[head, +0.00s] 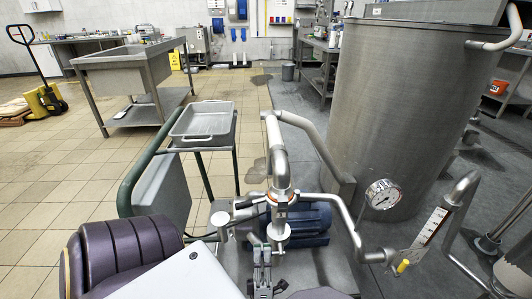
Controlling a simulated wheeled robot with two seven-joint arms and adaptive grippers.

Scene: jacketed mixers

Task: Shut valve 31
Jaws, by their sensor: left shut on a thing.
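My left gripper (261,251) is at the bottom centre, just below and in front of the valve. It is shut on what seems to be the valve's handle, but the contact is partly hidden by the fingers and fittings. My right gripper is not in view.
A blue motor (308,222) sits right behind the valve. A pressure gauge (381,194) and pipes stand to the right, before a large steel tank (400,110). A green-framed trolley with a tray (203,137) stands left. Tiled floor (60,190) is free at far left.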

